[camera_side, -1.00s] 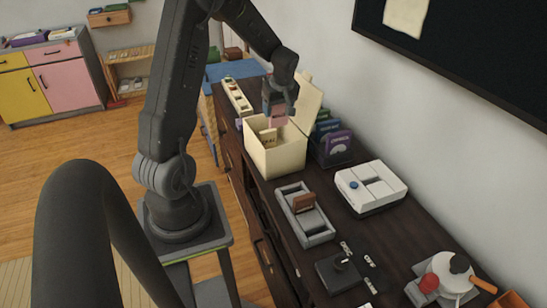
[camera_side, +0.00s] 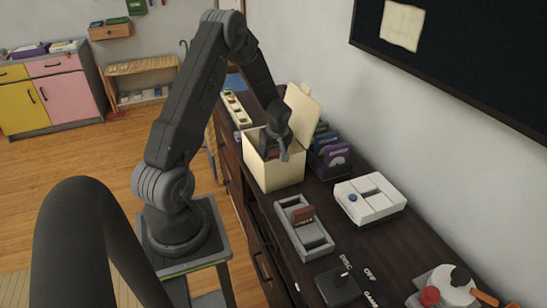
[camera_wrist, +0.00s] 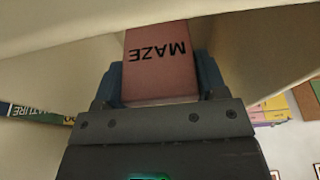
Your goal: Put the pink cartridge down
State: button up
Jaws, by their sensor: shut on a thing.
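The pink cartridge (camera_wrist: 158,62), marked MAZE, is between the fingers of my gripper (camera_wrist: 160,85) in the wrist view. My gripper is shut on it. In the side view my gripper (camera_side: 270,148) reaches down into the open cream box (camera_side: 275,177), and the cartridge is hidden there by the box wall and the gripper. The box's lid (camera_side: 303,113) stands up at the back. Whether the cartridge touches the bottom of the box cannot be seen.
Purple and green cases (camera_side: 336,154) stand in a dark holder right of the box. A long cream tray (camera_side: 237,109) lies behind the box.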

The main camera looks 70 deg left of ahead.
aim_at(274, 157)
jog(key=shift+f, duration=1.45)
jog(key=shift+f, duration=0.2)
jog(key=o, duration=0.9)
jog(key=shift+o, duration=0.2)
jog(key=shift+r, duration=0.1)
